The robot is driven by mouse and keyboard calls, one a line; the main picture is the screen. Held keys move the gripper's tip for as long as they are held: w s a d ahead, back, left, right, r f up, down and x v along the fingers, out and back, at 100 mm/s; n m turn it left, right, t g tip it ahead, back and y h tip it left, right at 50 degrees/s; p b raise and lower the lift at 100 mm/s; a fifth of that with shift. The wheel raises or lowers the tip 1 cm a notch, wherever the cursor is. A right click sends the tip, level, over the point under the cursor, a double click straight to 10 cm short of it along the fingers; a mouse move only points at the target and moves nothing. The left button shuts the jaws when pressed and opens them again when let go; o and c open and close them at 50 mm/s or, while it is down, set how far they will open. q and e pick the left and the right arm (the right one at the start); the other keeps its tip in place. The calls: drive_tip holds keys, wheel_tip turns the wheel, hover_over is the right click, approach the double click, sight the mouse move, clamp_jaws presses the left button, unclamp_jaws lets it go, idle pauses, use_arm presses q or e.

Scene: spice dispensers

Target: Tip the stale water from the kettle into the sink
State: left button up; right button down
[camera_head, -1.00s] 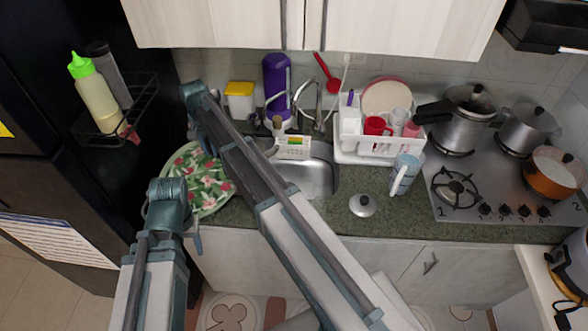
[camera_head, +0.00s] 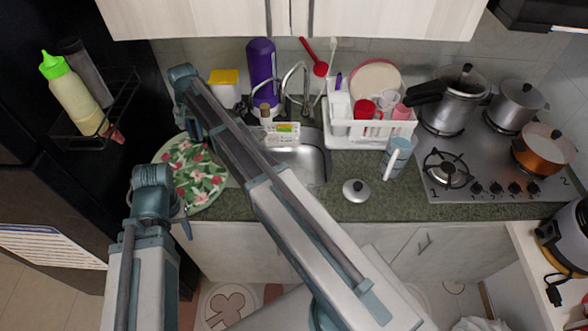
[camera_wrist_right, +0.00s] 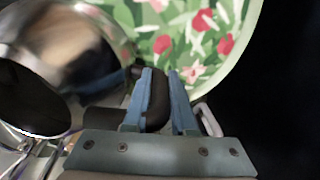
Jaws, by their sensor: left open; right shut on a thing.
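The kettle (camera_wrist_right: 75,45) is a shiny metal vessel at the left of the right wrist view, with a dark opening and a black handle (camera_wrist_right: 160,98). My right gripper (camera_wrist_right: 164,88) is shut on that handle. In the head view, my right arm hides the gripper and most or all of the kettle. The steel sink (camera_head: 314,163) is set in the counter, partly behind my right arm. A small metal lid with a black knob (camera_head: 356,189) lies on the counter right of the sink. My left gripper (camera_head: 185,226), partly seen, is open by the counter's front edge, below the floral plate.
The floral plate (camera_head: 188,178) lies left of the sink and fills the top of the wrist view (camera_wrist_right: 200,35). The faucet (camera_head: 306,88), purple bottle (camera_head: 261,68) and sponge pack (camera_head: 283,134) stand behind the sink. A dish rack (camera_head: 362,131), blue-white mug (camera_head: 396,158) and stove (camera_head: 450,195) are rightward.

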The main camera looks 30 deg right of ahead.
drive_tip(key=shift+s+d+r+t+y, duration=0.3)
drive_tip(key=shift+s+r+y, duration=0.05)
drive_tip(key=shift+y, duration=0.05)
drive_tip(key=shift+s+d+r+t+y+p, duration=0.35)
drive_tip(key=shift+s+d+r+y, duration=0.1)
drive_tip(key=shift+d+r, duration=0.1)
drive_tip(key=shift+s+d+r+t+y+p, duration=0.25)
drive_tip(key=shift+s+d+r+t+y, duration=0.1)
drive_tip(key=shift+d+r+y, duration=0.15)
drive_tip(key=shift+s+d+r+t+y+b, duration=0.2)
drive_tip(key=shift+s+d+t+y+b, duration=0.3)
drive_tip(key=shift+d, duration=0.3)
drive_tip(key=shift+r, duration=0.15)
drive_tip(key=shift+s+d+y, duration=0.35)
drive_tip(key=shift+d, duration=0.2)
drive_tip(key=shift+s+d+b, duration=0.1)
drive_tip(key=shift+b, duration=0.3)
